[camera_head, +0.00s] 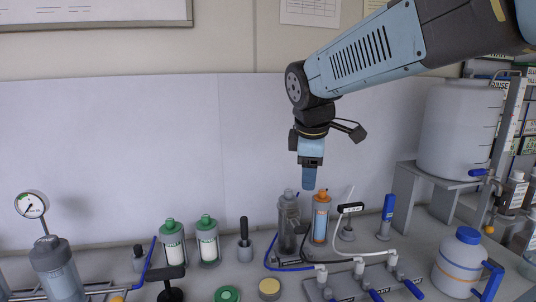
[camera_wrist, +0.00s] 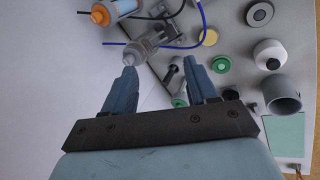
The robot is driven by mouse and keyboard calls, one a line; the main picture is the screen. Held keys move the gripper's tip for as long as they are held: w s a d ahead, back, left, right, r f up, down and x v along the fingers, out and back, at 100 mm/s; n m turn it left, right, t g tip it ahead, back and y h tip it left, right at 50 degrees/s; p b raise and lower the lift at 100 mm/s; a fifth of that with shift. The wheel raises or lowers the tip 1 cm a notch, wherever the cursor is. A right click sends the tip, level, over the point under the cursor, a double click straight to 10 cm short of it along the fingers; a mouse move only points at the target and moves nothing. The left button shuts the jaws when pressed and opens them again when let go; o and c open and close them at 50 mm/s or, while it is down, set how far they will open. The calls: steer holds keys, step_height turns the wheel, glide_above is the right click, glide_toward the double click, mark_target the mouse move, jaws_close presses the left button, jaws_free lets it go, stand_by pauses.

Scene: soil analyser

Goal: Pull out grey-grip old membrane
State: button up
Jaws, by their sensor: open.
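The likely grey-grip old membrane (camera_head: 288,215) is a dark cylinder with a grey knob on top, upright in a clear housing at the centre of the bench. In the wrist view this grey-topped unit (camera_wrist: 143,48) lies just beyond my left fingertip. Its inside is hard to make out. My gripper (camera_head: 309,184) points down, above and slightly right of the grey knob, apart from it. In the wrist view my gripper (camera_wrist: 160,63) is open, with nothing held between its fingers.
An orange-banded cylinder (camera_head: 320,221) stands close on the right. Two green-capped cartridges (camera_head: 207,242) and a black-handled tool (camera_head: 245,240) stand to the left. A valve manifold (camera_head: 345,284) with blue levers is in front. A white tank (camera_head: 455,130) stands at right.

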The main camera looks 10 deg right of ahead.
mark_target(288, 190)
steer(key=w+a+n+g+h, duration=0.1)
steer(key=w+a+n, duration=0.2)
steer(key=w+n, duration=1.1)
steer(key=x, duration=1.4)
steer(key=shift+s+d, duration=0.15)
steer(key=shift+s, duration=0.1)
jaws_close()
steer(key=shift+r, duration=0.65)
stand_by(0.6)
step_height(288, 190, up, 20)
stand_by(4.2)
